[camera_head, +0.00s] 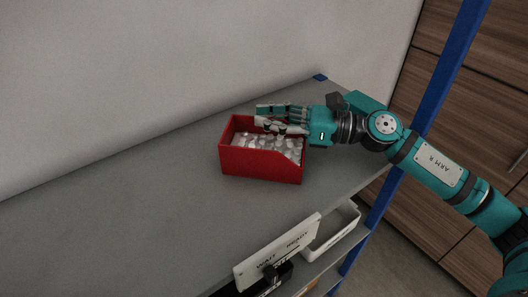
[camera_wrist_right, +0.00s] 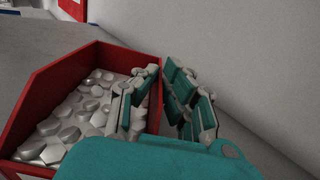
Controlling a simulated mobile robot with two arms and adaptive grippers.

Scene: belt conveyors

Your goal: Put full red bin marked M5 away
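A red bin (camera_head: 262,165) stands upright on the grey top shelf, full of small silvery metal pieces. It also shows in the right wrist view (camera_wrist_right: 35,110). No M5 mark can be read on the sides I see. My right gripper (camera_head: 262,114) is at the bin's far wall, coming in from the right. In the right wrist view, the gripper's fingers (camera_wrist_right: 160,70) straddle that wall, one side inside above the pieces and one outside. A gap shows between the fingers, so they look open around the wall. My left gripper is not in view.
The grey shelf (camera_head: 120,215) is bare to the left of the bin, with a pale wall behind it. A blue upright (camera_head: 449,75) stands at the right. Below the front edge are a WAIT/READY sign (camera_head: 278,254) and a white bin (camera_head: 333,232).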

